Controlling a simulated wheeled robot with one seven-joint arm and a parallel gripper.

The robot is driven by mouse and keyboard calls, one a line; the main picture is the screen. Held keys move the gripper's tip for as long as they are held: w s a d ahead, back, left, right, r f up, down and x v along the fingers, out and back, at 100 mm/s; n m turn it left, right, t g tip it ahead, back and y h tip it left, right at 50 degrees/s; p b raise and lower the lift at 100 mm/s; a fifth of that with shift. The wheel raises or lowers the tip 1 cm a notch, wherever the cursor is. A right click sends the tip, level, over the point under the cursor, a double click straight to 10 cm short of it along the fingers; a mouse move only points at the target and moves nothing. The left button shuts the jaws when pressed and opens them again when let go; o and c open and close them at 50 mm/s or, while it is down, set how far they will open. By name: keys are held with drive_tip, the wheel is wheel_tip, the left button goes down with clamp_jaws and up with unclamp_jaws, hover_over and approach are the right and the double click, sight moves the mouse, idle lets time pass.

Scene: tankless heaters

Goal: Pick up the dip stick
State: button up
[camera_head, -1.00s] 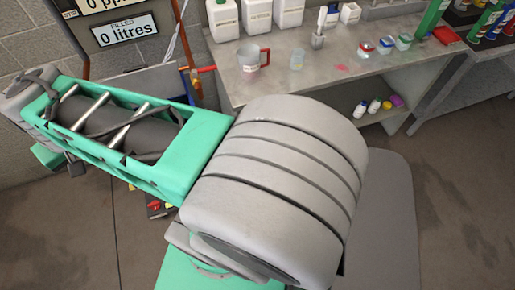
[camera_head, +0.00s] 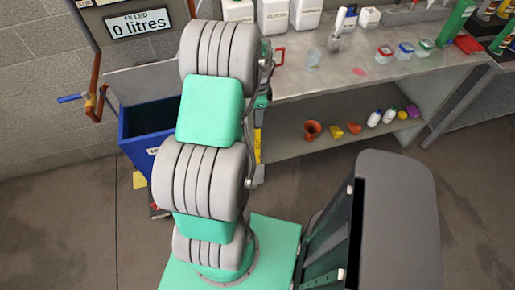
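I cannot make out for certain which object is the dip stick. A small grey cup (camera_head: 333,44) on the workbench holds an upright white-handled item (camera_head: 340,20), too small to identify. My arm rises through the left middle of the picture, and its joints cover part of the bench's left end. The fingers of my gripper are not visible; the far end of my arm is hidden behind its own joints.
The grey workbench (camera_head: 390,75) carries white bottles (camera_head: 275,15), a clear beaker (camera_head: 313,58), small lidded jars (camera_head: 405,50) and a red tray (camera_head: 468,44). Its lower shelf (camera_head: 290,146) holds an orange cup (camera_head: 312,130) and small bottles. A blue bin (camera_head: 140,148) stands left.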

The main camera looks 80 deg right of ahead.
wheel_tip(320, 180, down, 2)
drive_tip(key=shift+d+f, duration=0.1)
drive_tip(key=shift+f, duration=0.15)
drive_tip(key=shift+c, duration=0.4)
clamp_jaws()
drive_tip(key=shift+r, duration=0.1)
